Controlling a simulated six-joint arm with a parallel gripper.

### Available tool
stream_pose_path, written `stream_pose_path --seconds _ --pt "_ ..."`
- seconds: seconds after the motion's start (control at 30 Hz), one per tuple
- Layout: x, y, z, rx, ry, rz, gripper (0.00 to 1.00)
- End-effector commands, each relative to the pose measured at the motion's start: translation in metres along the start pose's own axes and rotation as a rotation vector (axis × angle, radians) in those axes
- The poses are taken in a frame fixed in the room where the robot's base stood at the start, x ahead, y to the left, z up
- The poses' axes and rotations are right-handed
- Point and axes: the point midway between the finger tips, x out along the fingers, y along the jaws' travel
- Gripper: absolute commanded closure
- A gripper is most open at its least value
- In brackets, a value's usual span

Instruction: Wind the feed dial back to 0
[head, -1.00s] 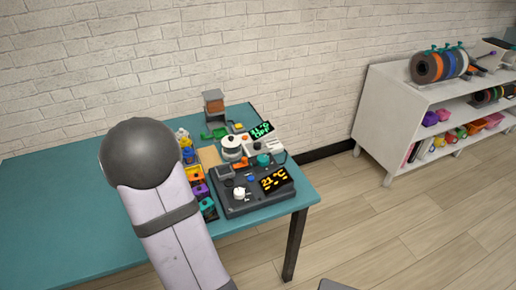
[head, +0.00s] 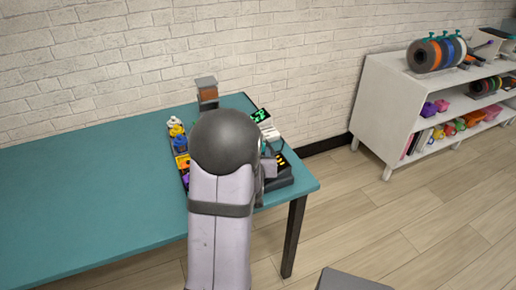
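My arm's dark round joint and pale link cover most of the black machine (head: 280,183) on the teal table. Only its right edge and part of its lit yellow display (head: 282,160) show. The feed dial cannot be made out; that part of the machine is behind my arm. A grey part, perhaps of my wrist, shows just right of the round joint, over the machine. My gripper's fingers are not visible.
The teal table (head: 90,200) is clear on the left. Small coloured bins (head: 183,162) and yellow and blue items (head: 177,130) stand left of my arm. A brown-and-grey hopper (head: 207,92) rises behind. A white shelf (head: 385,110) with spools stands right.

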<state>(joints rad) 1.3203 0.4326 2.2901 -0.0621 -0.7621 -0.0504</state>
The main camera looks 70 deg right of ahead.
Motion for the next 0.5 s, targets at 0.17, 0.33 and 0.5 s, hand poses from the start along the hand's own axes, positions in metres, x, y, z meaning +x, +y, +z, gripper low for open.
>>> stream_pose_path --seconds 0.17,0.33,0.5 --pt "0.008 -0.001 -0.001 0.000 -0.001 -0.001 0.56" --pt "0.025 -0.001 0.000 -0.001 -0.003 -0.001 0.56" --pt "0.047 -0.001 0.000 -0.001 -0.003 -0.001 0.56"
